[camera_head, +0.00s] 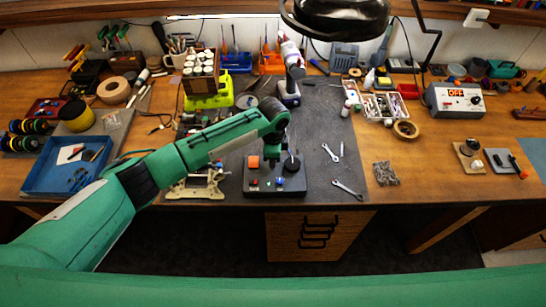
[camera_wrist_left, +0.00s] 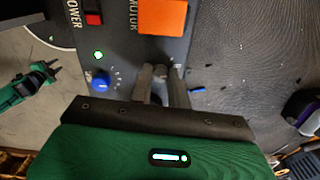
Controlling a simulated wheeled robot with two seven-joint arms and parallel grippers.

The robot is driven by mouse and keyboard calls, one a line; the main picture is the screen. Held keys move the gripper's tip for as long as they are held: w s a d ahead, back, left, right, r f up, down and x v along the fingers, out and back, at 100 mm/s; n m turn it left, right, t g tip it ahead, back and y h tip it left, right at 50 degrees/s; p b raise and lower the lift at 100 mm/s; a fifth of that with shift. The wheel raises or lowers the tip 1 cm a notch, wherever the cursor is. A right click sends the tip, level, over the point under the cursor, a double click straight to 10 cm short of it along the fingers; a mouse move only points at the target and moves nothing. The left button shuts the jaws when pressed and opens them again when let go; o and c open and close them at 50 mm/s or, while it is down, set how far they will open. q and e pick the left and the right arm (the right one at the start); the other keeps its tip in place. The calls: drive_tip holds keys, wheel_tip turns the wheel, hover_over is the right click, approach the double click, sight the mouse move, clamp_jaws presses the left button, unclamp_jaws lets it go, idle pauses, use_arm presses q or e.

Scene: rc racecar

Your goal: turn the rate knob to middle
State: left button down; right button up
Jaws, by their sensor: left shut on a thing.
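The dark control box (camera_head: 275,190) sits at the front edge of the mat. It carries a big orange button (camera_head: 253,162), a red switch (camera_head: 254,183), and a small blue knob (camera_head: 278,182) with tick marks around it. The blue knob also shows in the left wrist view (camera_wrist_left: 101,81), left of the fingers and apart from them. My left gripper (camera_head: 274,160) points down over the box's middle. In the left wrist view its two fingers (camera_wrist_left: 162,86) are close around a small grey control between the orange button and my wrist. That control is mostly hidden, and its label cannot be read.
A black round control with a pale stick (camera_head: 291,165) is at the box's right end. Wrenches (camera_head: 348,189) lie to the right. A pale frame part (camera_head: 196,187) lies to the left. A lamp head (camera_head: 335,15) hangs above. The mat right of the box is mostly free.

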use_arm(q)
drive_tip(key=shift+m, duration=0.8)
drive_tip(key=c, duration=1.3)
unclamp_jaws()
drive_tip(key=shift+c, duration=0.2)
drive_tip(key=shift+r, duration=0.1)
drive_tip(key=shift+r+b, duration=0.3)
drive_tip(key=shift+b, duration=0.05)
wheel_tip(320, 180, up, 13)
drive_tip(key=b, duration=0.4)
